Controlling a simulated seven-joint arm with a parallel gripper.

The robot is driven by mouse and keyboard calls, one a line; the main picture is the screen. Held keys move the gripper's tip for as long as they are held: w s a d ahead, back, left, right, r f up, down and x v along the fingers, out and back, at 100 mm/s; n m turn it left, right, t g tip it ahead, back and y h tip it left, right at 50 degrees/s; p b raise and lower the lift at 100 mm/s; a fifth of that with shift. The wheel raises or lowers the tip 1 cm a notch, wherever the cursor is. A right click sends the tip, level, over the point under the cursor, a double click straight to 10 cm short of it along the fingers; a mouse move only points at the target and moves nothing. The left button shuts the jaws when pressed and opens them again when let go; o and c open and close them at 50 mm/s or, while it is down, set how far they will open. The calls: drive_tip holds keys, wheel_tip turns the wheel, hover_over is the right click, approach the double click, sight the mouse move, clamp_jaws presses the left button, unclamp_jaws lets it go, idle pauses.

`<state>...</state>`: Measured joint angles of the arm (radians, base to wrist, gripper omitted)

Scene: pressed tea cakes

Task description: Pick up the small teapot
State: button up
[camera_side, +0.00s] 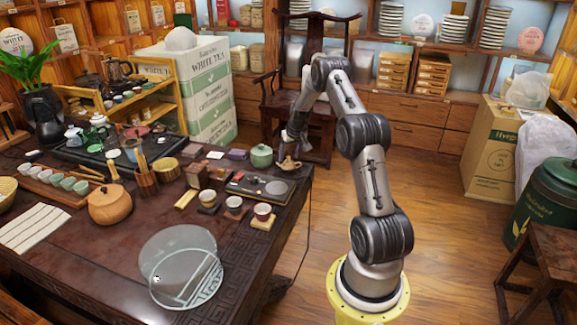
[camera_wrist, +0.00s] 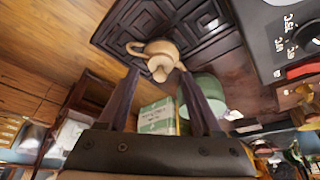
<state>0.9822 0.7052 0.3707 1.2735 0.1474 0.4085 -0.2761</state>
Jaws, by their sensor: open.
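The small teapot (camera_side: 288,164) is tan-brown and stands near the table's far right corner in the side view. In the wrist view the teapot (camera_wrist: 161,50) appears just beyond the fingertips, roughly centred between them, with its loop handle to the left. My gripper (camera_side: 291,149) is just above the teapot in the side view, pointing down. In the wrist view the two dark fingers of my gripper (camera_wrist: 158,73) are spread apart with nothing gripped between them. Whether a fingertip touches the teapot I cannot tell.
A green lidded jar (camera_side: 261,156) stands close left of the teapot; it also shows by the right finger in the wrist view (camera_wrist: 207,92). A dark tray (camera_side: 247,187) and small cups lie nearer the front. A dark wooden chair (camera_side: 308,75) stands behind the corner.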

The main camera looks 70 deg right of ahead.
drive_tip(key=shift+w+d+f, duration=0.2)
drive_tip(key=shift+f, duration=0.3)
clamp_jaws()
drive_tip(key=shift+r, duration=0.1)
